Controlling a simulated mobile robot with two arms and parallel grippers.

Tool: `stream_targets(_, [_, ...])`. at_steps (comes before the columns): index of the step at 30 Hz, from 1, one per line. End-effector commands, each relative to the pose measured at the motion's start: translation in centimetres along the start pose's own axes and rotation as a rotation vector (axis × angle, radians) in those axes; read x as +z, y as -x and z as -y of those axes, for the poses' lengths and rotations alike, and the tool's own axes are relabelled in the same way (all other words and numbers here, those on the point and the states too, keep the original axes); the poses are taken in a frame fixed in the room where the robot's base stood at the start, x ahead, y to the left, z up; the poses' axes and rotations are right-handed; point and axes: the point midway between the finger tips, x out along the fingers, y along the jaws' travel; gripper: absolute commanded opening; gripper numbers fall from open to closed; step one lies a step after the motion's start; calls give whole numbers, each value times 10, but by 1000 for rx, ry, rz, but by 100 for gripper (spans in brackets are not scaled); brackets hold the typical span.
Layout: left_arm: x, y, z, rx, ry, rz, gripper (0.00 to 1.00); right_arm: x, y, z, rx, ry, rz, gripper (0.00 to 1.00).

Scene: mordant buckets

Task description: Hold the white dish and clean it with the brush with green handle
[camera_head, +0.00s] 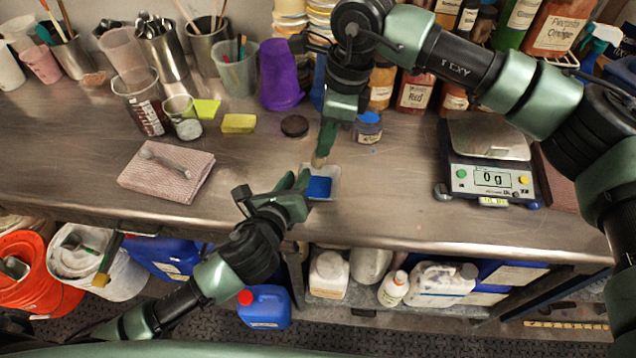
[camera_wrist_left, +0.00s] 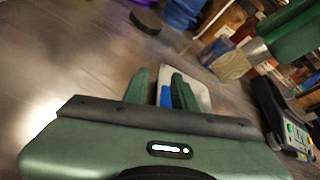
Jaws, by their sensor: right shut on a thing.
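The white dish (camera_head: 331,175), with blue in its middle, lies on the metal counter near its front edge. It also shows in the left wrist view (camera_wrist_left: 202,96). My left gripper (camera_head: 298,184) is at the dish's left side with its fingers parted; the left wrist view shows the gap between them (camera_wrist_left: 160,90). I cannot tell whether they touch the dish. My right gripper (camera_head: 342,108) points down above the dish, shut on the brush with green handle (camera_head: 328,138). The bristle tip is low at the dish's far left edge; contact is unclear.
A digital scale (camera_head: 488,180) reading 0 g stands at right. A blue-lidded jar (camera_head: 367,128) and a dark round lid (camera_head: 294,126) stand behind the dish. A folded pink cloth (camera_head: 166,172) lies at left. Cups, tools and bottles line the back.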

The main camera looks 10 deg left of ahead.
Motion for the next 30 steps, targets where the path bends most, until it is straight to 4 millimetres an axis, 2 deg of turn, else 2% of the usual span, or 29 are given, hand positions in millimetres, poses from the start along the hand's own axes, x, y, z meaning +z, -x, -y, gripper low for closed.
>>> stream_targets(15, [-1,98,1,-2,1,-3,27,0,0,0,0,0,0,0])
stream_targets(21, [0,114,1,-3,1,0,27,0,0,0,0,0,0,0])
stream_targets(30, [0,116,1,-2,1,1,27,0,0,0,0,0,0,0])
